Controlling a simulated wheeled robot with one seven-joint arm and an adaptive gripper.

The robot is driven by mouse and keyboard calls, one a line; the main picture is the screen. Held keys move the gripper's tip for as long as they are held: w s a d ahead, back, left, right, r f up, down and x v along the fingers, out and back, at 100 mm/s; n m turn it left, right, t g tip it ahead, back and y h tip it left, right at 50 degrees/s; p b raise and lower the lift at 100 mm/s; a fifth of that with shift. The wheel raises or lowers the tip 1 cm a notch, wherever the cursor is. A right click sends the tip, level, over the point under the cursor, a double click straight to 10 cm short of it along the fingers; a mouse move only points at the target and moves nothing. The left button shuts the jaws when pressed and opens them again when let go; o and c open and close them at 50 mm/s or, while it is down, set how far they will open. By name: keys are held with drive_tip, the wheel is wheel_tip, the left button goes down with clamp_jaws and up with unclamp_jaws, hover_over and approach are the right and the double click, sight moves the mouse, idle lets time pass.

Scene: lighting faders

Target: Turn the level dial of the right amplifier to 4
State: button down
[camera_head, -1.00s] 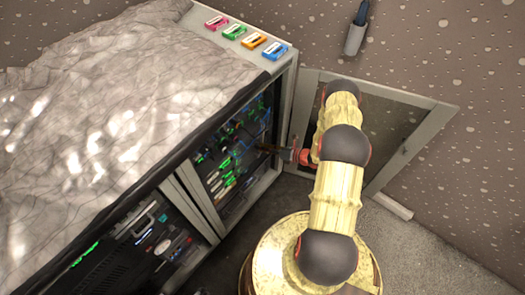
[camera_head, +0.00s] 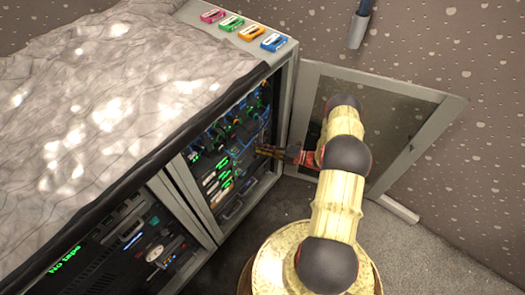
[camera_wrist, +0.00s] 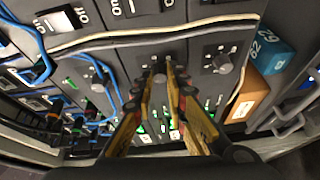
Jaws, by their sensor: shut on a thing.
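Three dark panels with dials show side by side in the wrist view. My gripper (camera_wrist: 163,77) is shut on the middle dial (camera_wrist: 159,70), whose knob shows between the fingertips. Another dial (camera_wrist: 222,62) is on the panel to the right, and one (camera_wrist: 97,84) is on the panel to the left, partly behind blue cable. I cannot tell which panel is the right amplifier, nor read the dial's setting. In the head view my gripper (camera_head: 262,150) reaches into the open rack (camera_head: 282,125) from the right; the dials are too small to make out.
Blue cables (camera_wrist: 40,45) and a pale cable (camera_wrist: 150,37) cross the panels. An orange block (camera_wrist: 246,96) and a blue block (camera_wrist: 275,55) sit at the right. The open glass door (camera_head: 420,150) stands right of my arm. A wrinkled cover (camera_head: 110,80) lies over the rack top.

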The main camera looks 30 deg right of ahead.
drive_tip(key=shift+d+f+m+t+b, duration=0.15)
drive_tip(key=shift+m+t+b, duration=0.25)
drive_tip(key=shift+m, duration=0.6)
drive_tip(key=shift+w, duration=0.1)
drive_tip(key=c, duration=1.8)
unclamp_jaws()
drive_tip(key=shift+o, duration=0.2)
drive_tip(key=v, duration=1.2)
drive_tip(key=shift+f, duration=0.25)
